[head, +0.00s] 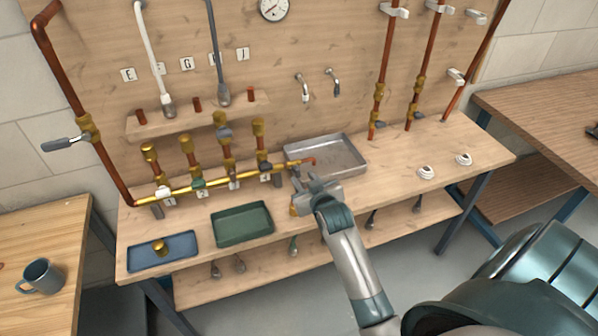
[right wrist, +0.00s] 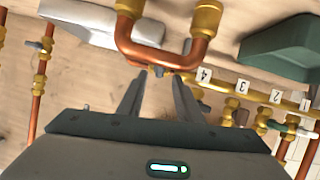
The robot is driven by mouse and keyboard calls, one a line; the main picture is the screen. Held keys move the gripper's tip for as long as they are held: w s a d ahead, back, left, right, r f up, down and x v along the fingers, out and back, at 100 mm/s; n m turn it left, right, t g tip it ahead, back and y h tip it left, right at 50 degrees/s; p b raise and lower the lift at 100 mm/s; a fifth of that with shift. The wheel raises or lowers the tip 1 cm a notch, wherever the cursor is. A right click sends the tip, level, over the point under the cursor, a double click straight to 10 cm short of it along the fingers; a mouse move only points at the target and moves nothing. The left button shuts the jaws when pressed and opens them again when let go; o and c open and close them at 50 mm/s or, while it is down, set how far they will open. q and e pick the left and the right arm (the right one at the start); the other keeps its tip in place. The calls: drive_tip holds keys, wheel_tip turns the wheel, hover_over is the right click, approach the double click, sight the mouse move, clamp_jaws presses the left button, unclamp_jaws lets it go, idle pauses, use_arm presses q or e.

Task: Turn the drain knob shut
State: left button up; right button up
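In the right wrist view a small grey-blue knob (right wrist: 158,71) sits at the end of the manifold, beside a copper U-bend (right wrist: 160,55) with brass fittings. I take it for the drain knob; its angle is too small to read. My right gripper (head: 306,183) is at this end of the manifold. In the right wrist view its fingers (right wrist: 158,85) are apart, with the knob just beyond the tips. My left gripper is not in view.
A grey metal tray (head: 345,165) lies behind my right gripper. A green tray (head: 242,236) and a blue tray (head: 145,262) lie at the bench's front left. Several valves stand on the manifold. White round pieces (head: 427,172) lie on the right, with clear bench around them.

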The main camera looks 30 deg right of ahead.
sight(298, 172)
drive_tip(key=shift+p+x, duration=0.45)
drive_tip(key=shift+x, duration=2.5)
drive_tip(key=c, duration=0.8)
clamp_jaws()
drive_tip(key=shift+s+r, duration=0.1)
